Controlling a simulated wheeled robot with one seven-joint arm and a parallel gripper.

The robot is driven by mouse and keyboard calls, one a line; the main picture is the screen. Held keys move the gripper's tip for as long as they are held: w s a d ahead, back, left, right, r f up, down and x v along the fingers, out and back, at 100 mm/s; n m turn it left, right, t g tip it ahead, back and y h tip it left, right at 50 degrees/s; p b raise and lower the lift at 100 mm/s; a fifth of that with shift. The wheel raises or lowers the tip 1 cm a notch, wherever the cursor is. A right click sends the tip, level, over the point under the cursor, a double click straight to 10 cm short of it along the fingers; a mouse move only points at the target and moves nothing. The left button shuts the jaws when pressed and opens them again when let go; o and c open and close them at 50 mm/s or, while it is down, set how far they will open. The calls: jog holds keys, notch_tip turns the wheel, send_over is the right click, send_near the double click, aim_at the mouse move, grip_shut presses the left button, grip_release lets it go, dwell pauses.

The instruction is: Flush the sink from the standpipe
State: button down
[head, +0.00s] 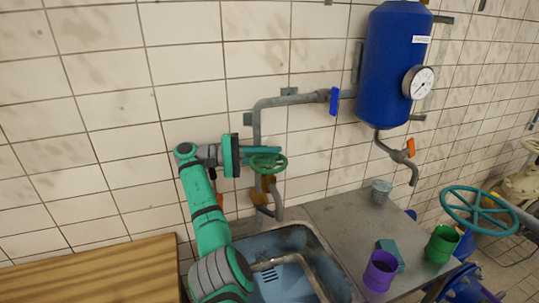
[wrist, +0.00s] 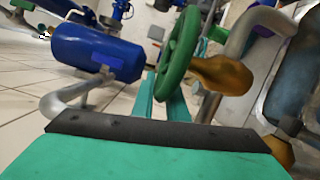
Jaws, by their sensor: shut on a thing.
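The standpipe (head: 257,125) is a grey pipe on the tiled wall, with a brass valve (head: 262,197) and a green handwheel (head: 268,163). Its lower end bends down above the back of the blue-grey sink (head: 268,243). My gripper (head: 262,152) reaches the handwheel from the left and is shut on its rim. In the wrist view, the teal fingers meet the near edge of the green wheel (wrist: 180,48), beside the brass valve body (wrist: 222,74). The fingertips are partly hidden by the wheel. No water can be made out.
A blue tank (head: 393,62) with a gauge, a blue-handled valve (head: 334,101) and an orange-handled tap (head: 410,148) is at right. A grey cup (head: 381,191), purple cup (head: 380,271) and green cup (head: 441,244) stand on the counter (head: 340,222). A wooden top (head: 100,272) is at left.

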jog(key=shift+d+m+g, duration=0.1)
jog(key=shift+m+g, duration=0.2)
jog(key=shift+g, duration=0.2)
dwell(0.3)
jog(key=c, duration=1.8)
grip_release()
jog(key=shift+o, duration=0.2)
